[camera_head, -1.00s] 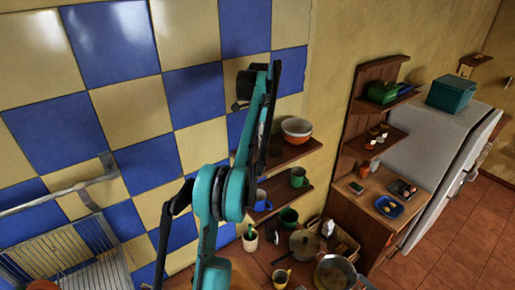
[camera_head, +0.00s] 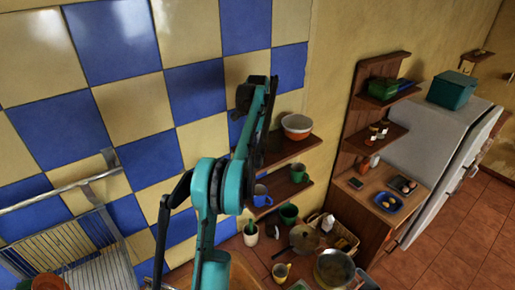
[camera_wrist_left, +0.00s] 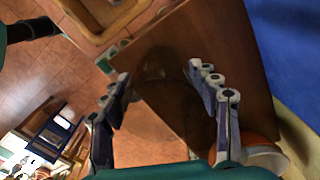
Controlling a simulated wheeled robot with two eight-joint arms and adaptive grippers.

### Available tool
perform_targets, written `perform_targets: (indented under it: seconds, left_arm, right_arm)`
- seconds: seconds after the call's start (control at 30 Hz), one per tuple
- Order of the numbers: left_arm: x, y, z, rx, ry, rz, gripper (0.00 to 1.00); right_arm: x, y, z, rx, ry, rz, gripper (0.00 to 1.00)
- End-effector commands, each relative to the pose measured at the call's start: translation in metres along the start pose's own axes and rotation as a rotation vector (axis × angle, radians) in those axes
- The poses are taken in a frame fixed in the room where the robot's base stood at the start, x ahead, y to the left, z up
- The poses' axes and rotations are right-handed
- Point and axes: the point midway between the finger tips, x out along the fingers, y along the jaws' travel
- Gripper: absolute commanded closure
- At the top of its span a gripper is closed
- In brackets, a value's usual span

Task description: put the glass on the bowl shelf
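The bowl shelf (camera_head: 296,147) is a brown wooden board on the wall holding an orange and white bowl (camera_head: 297,127). In the left wrist view the shelf (camera_wrist_left: 235,60) spreads under my fingers, with the bowl (camera_wrist_left: 262,162) partly visible at lower right. My left gripper (camera_wrist_left: 158,80) is over the shelf, its fingers apart. A faint see-through round shape, the glass (camera_wrist_left: 160,64), fills the gap between the fingertips. Its base is unclear, so I cannot tell whether it touches the board. In the head view my arm hides the glass. My right gripper is not in view.
A lower shelf holds a green mug (camera_head: 298,173) and a blue mug (camera_head: 262,196). A wire rack (camera_head: 75,260) stands at lower left. The tiled wall is close behind the shelf.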

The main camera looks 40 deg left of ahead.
Motion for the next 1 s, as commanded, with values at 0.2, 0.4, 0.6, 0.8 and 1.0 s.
perform_targets:
  seconds: [0.2,0.4,0.6,0.8,1.0]
  left_arm:
    - [-0.001,0.000,0.000,0.000,0.000,0.000,0.29]
    - [-0.007,0.000,0.000,0.000,0.000,0.000,0.29]
    - [-0.034,0.000,0.000,0.000,0.000,0.000,0.29]
    - [-0.064,-0.001,0.000,0.000,0.000,0.000,0.29]
    - [-0.078,0.000,0.000,0.000,0.000,0.000,0.29]
  right_arm:
    - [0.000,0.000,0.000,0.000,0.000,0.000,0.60]
    - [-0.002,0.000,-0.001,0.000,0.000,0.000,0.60]
    - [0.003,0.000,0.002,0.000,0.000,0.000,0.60]
    - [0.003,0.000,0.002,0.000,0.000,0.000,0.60]
    - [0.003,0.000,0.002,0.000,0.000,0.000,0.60]
